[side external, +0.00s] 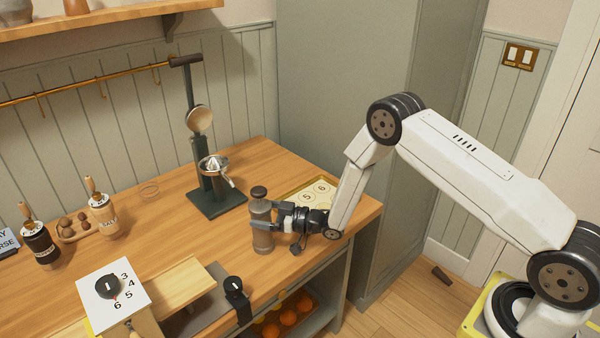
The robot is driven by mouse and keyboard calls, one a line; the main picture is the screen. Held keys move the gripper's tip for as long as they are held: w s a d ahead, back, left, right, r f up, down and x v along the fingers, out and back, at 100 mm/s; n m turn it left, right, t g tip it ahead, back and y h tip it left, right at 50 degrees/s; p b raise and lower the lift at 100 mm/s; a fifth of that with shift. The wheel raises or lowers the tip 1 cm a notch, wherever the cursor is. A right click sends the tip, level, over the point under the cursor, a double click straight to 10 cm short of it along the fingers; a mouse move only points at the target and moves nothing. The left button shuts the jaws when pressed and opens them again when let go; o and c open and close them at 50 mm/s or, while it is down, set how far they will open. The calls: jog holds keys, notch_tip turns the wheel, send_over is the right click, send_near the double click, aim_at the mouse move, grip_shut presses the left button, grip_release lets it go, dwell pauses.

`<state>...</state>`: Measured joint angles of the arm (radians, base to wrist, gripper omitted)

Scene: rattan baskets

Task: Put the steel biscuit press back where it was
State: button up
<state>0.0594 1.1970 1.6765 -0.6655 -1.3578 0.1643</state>
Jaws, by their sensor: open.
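The steel biscuit press (262,232), a grey cylinder with a dark knob on top, stands upright on the wooden counter near its front edge. My gripper (275,214) reaches in from the right at the press's mid-height. Its jaws are open, with the fingertips beside or around the press; I cannot tell whether they touch it. A yellow-edged board (327,201) with round spots marked 5 and 6 lies behind my gripper, partly hidden by my arm.
A lever juicer (214,180) on a dark green base stands behind the press. Two lettered mills (103,217) (40,245) stand at left. A numbered dial panel (112,289) and a dark clamp (235,292) are at the front. Oranges (288,316) lie on the shelf below.

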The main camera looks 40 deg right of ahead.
jog(key=v, duration=1.1)
dwell(0.5)
jog(key=s+d+r+m+g+h, duration=0.35)
jog(key=r+g+h, duration=0.3)
jog(key=h, duration=0.25)
jog(key=s+a+r+m+g, duration=0.1)
jog(key=s+r+g, duration=0.1)
jog(key=s, duration=0.6)
jog(key=s+a+r+m+g+h, duration=0.1)
jog(key=s+g, duration=0.3)
jog(key=s, duration=0.4)
jog(key=shift+a+r+m, duration=0.15)
jog(key=shift+r+m, duration=0.45)
jog(key=shift+m, duration=0.05)
jog(key=shift+s, duration=0.1)
